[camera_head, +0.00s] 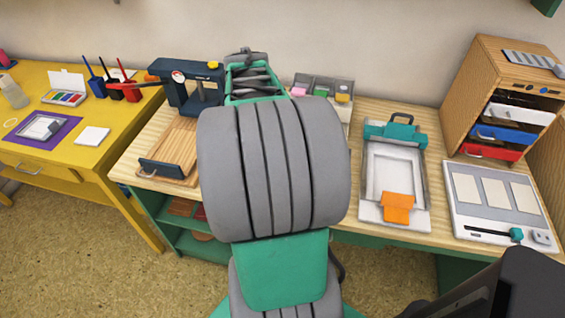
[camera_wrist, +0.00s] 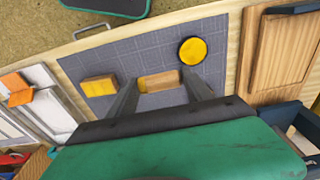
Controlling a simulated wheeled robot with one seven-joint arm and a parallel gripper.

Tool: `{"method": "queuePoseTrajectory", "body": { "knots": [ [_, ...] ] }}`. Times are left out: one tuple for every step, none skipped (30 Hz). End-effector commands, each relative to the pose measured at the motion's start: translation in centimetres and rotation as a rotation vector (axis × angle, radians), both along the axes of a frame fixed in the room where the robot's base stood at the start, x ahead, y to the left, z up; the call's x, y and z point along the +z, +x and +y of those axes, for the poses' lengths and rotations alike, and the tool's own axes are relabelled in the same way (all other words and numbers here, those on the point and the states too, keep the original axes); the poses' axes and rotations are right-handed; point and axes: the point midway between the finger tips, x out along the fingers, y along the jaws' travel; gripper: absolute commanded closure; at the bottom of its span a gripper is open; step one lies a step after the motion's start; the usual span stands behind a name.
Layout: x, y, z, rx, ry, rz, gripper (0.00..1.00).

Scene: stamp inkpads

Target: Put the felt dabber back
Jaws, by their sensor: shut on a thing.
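A small wooden block with a yellow edge (camera_wrist: 160,80), which looks like the felt dabber, lies between the two fingers of my gripper (camera_wrist: 159,83) in the wrist view. My gripper is shut on it, over a grey gridded mat (camera_wrist: 145,48). I cannot tell whether the block touches the mat. A similar wood-and-yellow block (camera_wrist: 100,86) sits on the mat to its left. A round yellow pad in a dark rim (camera_wrist: 192,50) sits to its upper right. In the head view my arm hides the gripper, the block and the mat.
A grey holder (camera_head: 346,110) with pink, green and yellow pieces stands at the back by the wall. A wooden tray (camera_head: 180,140) and dark press (camera_head: 185,75) are left. A white press with orange flap (camera_head: 397,205) and a drawer cabinet (camera_head: 485,60) are right.

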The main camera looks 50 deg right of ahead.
Motion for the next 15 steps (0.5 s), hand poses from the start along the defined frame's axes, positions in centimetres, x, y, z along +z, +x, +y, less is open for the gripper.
{"method": "queuePoseTrajectory", "body": {
  "knots": [
    [-0.6, -0.3, -1.5, -0.007, 0.004, 0.004, 0.86],
    [-1.0, -0.4, -2.3, -0.006, 0.004, 0.004, 0.86],
    [-1.5, -0.5, -3.5, -0.005, 0.004, 0.003, 0.86],
    [-2.0, -0.7, -4.3, -0.005, 0.005, 0.004, 0.86],
    [-2.8, -0.7, -4.8, -0.002, 0.006, 0.004, 0.86],
    [-3.8, -0.8, -5.5, 0.0, 0.006, 0.005, 0.86],
    [-4.5, -0.9, -6.0, -0.001, 0.005, 0.004, 0.86],
    [-5.0, -0.9, -6.5, 0.001, 0.005, 0.003, 0.86],
    [-5.7, -0.9, -7.0, 0.002, 0.004, 0.003, 0.86],
    [-6.1, -1.0, -7.3, 0.002, 0.004, 0.003, 0.86],
    [-6.3, -0.9, -7.6, 0.002, 0.002, 0.002, 0.86],
    [-6.6, -0.9, -7.9, 0.003, 0.001, 0.001, 0.86],
    [-6.9, -1.0, -8.1, 0.003, 0.002, 0.001, 0.86],
    [-7.2, -1.0, -8.3, 0.004, 0.002, 0.002, 0.86],
    [-7.6, -1.1, -8.6, 0.004, 0.002, 0.002, 0.86]
  ]
}}
